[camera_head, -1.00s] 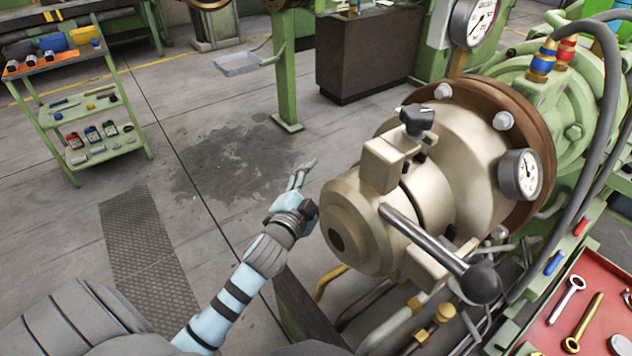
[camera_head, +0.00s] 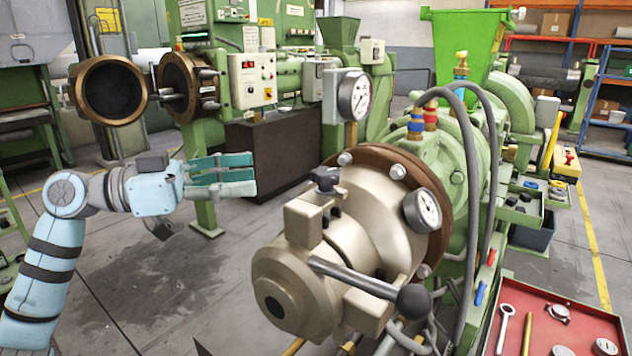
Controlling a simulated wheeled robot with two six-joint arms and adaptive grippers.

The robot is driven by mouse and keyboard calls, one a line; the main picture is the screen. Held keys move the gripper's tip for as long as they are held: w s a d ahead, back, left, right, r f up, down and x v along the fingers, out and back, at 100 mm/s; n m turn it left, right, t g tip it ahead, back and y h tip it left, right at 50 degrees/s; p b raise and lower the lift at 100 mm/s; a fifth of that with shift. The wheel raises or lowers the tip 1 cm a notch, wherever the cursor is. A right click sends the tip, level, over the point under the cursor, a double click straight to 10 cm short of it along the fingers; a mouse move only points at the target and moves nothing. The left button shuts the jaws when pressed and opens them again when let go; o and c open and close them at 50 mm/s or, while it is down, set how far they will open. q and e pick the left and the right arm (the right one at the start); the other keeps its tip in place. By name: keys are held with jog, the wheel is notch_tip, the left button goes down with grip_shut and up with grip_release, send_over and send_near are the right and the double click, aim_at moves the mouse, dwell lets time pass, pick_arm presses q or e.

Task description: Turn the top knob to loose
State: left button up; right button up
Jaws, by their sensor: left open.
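The top knob (camera_head: 326,179) is a small black knob on top of the beige extruder head (camera_head: 345,235), above a square beige block. A long metal lever with a black ball end (camera_head: 413,301) sticks out from the front of the head. My left gripper (camera_head: 252,174) is open and empty, its teal fingers pointing right, to the left of the knob and apart from it. My right gripper does not show.
A round gauge (camera_head: 423,210) sits on the head's right side and a larger one (camera_head: 353,96) stands behind it. Grey hoses arch over the green machine. A red tray (camera_head: 570,330) with tools is at lower right. Floor at left is free.

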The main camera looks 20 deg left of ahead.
pick_arm(q)
jog(key=p, duration=0.3)
send_near(326, 170)
jog(key=x, duration=0.2)
jog(key=p+x, duration=0.1)
jog(key=x, duration=0.6)
jog(key=shift+w+d+f, duration=0.1)
jog(key=shift+w+d, duration=0.1)
jog(key=shift+d, duration=0.15)
jog(key=shift+w+d+f, duration=0.1)
jog(key=shift+w+d, duration=0.1)
jog(key=shift+a, duration=0.1)
